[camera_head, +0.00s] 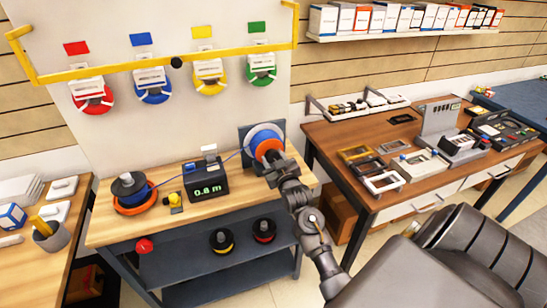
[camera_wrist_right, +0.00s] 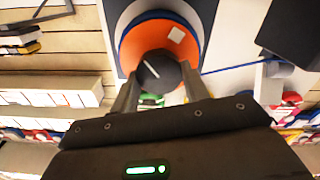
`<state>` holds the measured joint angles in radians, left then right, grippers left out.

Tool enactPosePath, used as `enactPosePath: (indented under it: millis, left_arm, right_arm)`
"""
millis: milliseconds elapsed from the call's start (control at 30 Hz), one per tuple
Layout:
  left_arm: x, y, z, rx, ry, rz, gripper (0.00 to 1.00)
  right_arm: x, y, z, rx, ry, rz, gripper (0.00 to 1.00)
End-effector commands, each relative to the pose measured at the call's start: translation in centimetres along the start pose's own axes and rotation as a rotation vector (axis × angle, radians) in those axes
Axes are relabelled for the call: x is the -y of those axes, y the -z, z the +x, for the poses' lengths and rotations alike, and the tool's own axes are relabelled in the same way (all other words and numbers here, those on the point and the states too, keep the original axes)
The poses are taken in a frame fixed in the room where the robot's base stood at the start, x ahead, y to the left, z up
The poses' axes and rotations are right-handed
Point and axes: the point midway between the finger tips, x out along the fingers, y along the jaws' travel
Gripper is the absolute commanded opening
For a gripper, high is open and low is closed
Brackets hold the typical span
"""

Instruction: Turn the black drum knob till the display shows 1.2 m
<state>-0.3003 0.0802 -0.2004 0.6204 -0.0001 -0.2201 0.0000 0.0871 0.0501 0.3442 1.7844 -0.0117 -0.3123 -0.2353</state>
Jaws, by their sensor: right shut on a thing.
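The black drum knob (camera_wrist_right: 160,72) sits in front of an orange drum face (camera_wrist_right: 131,38) in the right wrist view. My right gripper (camera_wrist_right: 160,88) is shut on the knob, a finger on each side of it. A white line marks the knob's face. In the head view the drum (camera_head: 265,142) is blue and orange on a dark upright plate, and my right gripper (camera_head: 273,157) covers its knob. The black display box (camera_head: 206,183) reads 0.8 m in green. A blue strand runs from the drum toward the box. My left gripper is not in view.
Spools sit on the dark shelf below (camera_head: 185,262). A yellow rail (camera_head: 110,68) crosses the wall board above. A desk with devices stands right.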

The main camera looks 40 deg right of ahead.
Motion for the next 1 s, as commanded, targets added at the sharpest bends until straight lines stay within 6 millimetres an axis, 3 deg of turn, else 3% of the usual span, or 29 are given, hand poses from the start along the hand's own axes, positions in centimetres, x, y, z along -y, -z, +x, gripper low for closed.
enactPosePath:
  millis: [1000]
  left_arm:
    - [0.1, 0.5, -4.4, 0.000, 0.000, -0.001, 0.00]
  right_arm:
    - [-0.4, 0.1, 0.0, -0.001, 0.000, 0.953, 0.23]
